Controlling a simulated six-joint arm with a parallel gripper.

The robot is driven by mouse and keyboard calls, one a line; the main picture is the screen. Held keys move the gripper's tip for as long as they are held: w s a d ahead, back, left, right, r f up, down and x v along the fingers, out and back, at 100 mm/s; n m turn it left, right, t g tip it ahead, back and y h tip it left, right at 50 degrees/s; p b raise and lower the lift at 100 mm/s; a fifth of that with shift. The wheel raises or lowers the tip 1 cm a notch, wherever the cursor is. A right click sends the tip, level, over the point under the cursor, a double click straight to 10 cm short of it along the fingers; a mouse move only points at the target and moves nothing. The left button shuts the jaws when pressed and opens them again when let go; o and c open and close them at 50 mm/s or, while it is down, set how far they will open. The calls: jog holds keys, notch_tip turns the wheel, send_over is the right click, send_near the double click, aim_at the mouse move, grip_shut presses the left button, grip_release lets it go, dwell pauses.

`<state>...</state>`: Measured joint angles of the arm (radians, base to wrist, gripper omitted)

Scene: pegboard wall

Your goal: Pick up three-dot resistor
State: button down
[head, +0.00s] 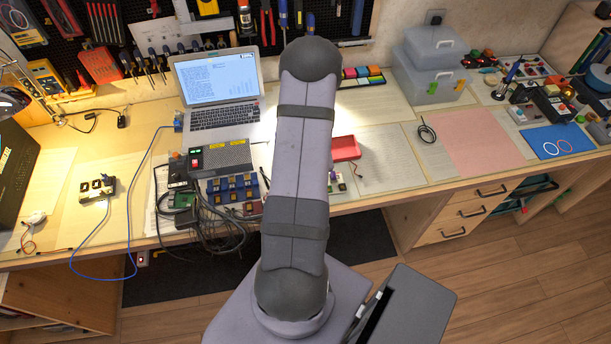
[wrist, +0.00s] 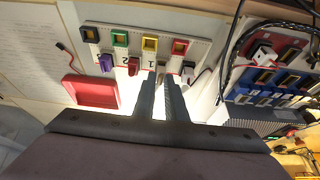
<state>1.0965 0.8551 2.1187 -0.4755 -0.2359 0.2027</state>
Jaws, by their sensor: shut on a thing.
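My gripper (wrist: 161,72) shows in the wrist view, its two fingers close together and shut on a small greyish piece (wrist: 161,66). The piece is mostly hidden between the fingertips, and I cannot make out any dots on it. It is at the near edge of a pale board with coloured square sockets (wrist: 120,39). On either side of the fingers are a red piece (wrist: 133,66), a purple piece (wrist: 106,62) and a pale grey piece (wrist: 188,73). In the head view my own arm hides the gripper and most of the board.
A red tray (wrist: 90,91) lies left of the fingers in the wrist view; it also shows in the head view (head: 345,148). Blue socket blocks (wrist: 262,80) and black cables (wrist: 275,28) crowd the right. A laptop (head: 217,87) stands behind. Papers right of the tray are mostly clear.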

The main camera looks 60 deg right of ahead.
notch_tip(320, 180, up, 9)
jog(key=p, duration=0.4)
jog(key=shift+s, duration=0.15)
